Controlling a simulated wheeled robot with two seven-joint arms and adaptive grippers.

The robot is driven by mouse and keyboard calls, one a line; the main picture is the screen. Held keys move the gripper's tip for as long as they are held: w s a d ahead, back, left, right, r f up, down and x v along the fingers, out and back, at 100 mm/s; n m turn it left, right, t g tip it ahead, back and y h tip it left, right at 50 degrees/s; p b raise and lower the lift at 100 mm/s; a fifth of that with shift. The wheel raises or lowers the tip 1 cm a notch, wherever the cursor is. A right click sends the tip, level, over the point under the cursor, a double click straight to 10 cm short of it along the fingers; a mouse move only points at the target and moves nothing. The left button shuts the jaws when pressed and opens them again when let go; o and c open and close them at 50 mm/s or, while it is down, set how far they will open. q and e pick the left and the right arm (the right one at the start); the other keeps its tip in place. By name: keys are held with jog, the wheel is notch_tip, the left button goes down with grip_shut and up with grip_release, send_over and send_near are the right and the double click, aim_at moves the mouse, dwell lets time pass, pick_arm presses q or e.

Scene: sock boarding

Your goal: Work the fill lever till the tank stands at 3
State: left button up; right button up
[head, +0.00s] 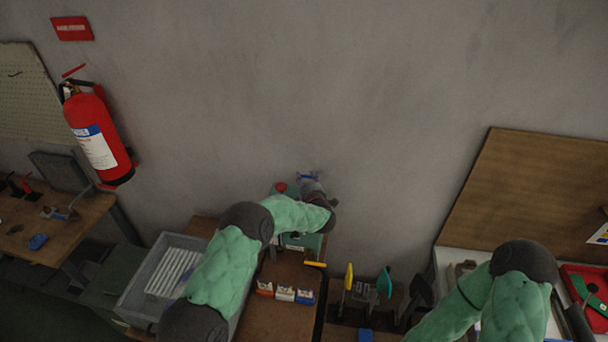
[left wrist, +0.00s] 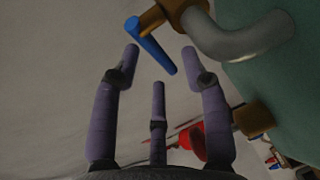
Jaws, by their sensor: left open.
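My left gripper (left wrist: 160,62) is open, its purple fingers spread in the left wrist view. A blue lever (left wrist: 150,46) on a brass fitting (left wrist: 185,12) slants into the space between the fingertips. I see no clear contact between fingers and lever. A grey curved pipe (left wrist: 240,40) runs from the fitting in front of a green surface (left wrist: 290,85). In the head view the left gripper (head: 309,178) is beyond my forearm, near the wall, above a green unit (head: 294,241) that the arm partly hides. No tank level reading is legible. My right gripper is not in view.
A grey crate (head: 129,296) stands left of the green unit. Yellow and teal handled items (head: 384,281) stand to the right. A red extinguisher (head: 98,138) hangs on the left wall.

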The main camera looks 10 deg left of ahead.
aim_at(304, 176)
pick_arm(q)
jog(key=shift+x, duration=1.6)
grip_shut()
